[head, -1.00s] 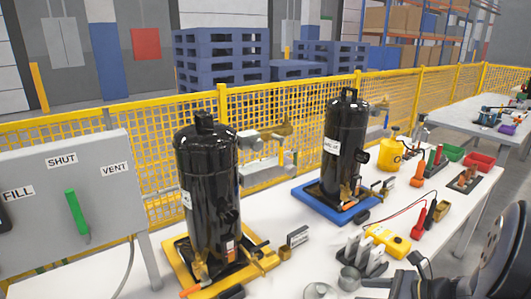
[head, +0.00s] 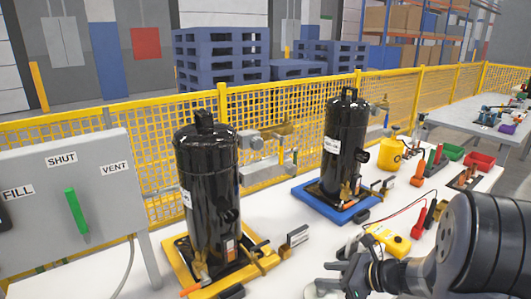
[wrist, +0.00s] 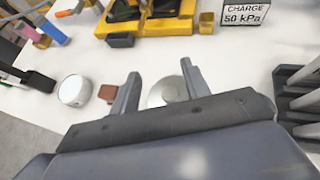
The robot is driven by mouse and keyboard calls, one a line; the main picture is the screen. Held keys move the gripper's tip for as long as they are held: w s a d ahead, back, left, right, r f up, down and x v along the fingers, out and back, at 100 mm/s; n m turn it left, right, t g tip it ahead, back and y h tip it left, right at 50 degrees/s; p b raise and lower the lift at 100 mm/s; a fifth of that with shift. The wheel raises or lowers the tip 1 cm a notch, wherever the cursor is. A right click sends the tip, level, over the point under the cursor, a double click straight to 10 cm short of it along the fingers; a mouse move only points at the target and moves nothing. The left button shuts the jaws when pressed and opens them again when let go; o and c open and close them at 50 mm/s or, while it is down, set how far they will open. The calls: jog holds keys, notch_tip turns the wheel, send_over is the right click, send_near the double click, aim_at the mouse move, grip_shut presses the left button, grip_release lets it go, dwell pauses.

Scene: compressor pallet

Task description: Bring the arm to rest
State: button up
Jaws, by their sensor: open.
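My gripper (head: 338,278) is over the front of the white workbench in the head view, with my dark arm reaching in from the right edge. In the wrist view my gripper (wrist: 160,72) has its two fingers spread apart. Nothing is held between them. A round silvery disc (wrist: 168,92) lies on the bench, partly hidden behind the fingers. A white round can (wrist: 74,91) and a small brown block (wrist: 108,94) are to the left of the fingers.
A black compressor (head: 207,190) stands on a yellow pallet (head: 180,262), left of my gripper. Another compressor (head: 345,140) stands on a blue pallet (head: 345,214). A yellow meter (head: 388,239) is close behind my arm. A charge sign (wrist: 246,13) stands ahead.

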notch_tip(320, 180, up, 5)
jog(key=w+f+m+t+h+p, duration=0.1)
jog(key=w+m+t+h+p, duration=0.2)
jog(key=w+m+t+h, duration=0.1)
jog(key=shift+w+a+f+m+t+h, duration=0.4)
jog(key=shift+w+m+h, duration=0.6)
jog(key=shift+m, duration=0.7)
jog(key=shift+s+f+h+p, duration=0.1)
jog(key=shift+s+h+p, duration=0.1)
jog(key=shift+h+p, duration=0.1)
